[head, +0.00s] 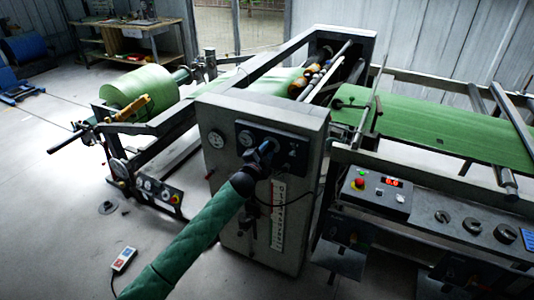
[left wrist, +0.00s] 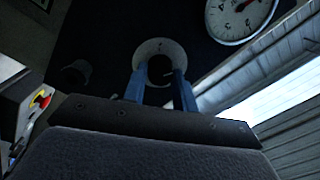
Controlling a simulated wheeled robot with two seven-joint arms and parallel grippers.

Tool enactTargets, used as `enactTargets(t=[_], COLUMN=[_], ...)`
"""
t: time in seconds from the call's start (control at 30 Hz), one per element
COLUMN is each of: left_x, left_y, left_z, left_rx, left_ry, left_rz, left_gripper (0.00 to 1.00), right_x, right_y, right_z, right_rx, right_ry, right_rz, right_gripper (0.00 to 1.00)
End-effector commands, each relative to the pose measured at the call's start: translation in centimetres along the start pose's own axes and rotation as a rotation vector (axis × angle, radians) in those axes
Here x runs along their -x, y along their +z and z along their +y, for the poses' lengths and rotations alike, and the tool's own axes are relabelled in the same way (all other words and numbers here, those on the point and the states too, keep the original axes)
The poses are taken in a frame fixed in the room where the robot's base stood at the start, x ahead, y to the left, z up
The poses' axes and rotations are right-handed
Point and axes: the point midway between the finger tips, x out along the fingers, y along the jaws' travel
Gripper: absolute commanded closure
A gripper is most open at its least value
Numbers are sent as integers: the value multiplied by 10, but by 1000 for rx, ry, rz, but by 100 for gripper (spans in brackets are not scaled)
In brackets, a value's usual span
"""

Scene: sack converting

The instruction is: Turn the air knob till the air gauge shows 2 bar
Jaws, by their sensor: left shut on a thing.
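My left gripper (head: 270,147) is at the dark panel (head: 244,127) on the front of the grey cabinet. In the left wrist view its two blue fingers (left wrist: 160,88) are closed on the air knob (left wrist: 160,50), a dark knob with a pale round collar. The knob is mostly hidden by the gripper in the head view. A white gauge (left wrist: 240,14) with a red needle shows beside the knob in the left wrist view, cut off by the top edge; its reading is too unclear to tell. A small gauge (head: 246,138) also shows on the panel in the head view. My right gripper is not in view.
A second dark knob (left wrist: 77,72) is near the held one. A control box (head: 375,190) with a red button and red display stands to the right. Green web (head: 440,125) runs behind it. Open floor lies at the left.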

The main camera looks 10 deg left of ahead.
Motion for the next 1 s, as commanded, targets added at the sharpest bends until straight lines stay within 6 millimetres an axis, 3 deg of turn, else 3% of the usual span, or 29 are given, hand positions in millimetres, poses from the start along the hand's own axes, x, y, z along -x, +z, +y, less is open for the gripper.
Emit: enactTargets(t=[0.57,0.8,1.0], left_x=[0,0,0], left_y=[1,1,0], left_z=[0,0,0], left_rx=[-548,-767,-923], left_ry=[4,6,7], left_rz=[21,30,37], left_gripper=[95,95,95], right_x=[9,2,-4], right_y=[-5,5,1], right_z=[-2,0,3], right_rx=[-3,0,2], right_ry=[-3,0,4], right_rz=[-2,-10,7], right_gripper=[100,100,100])
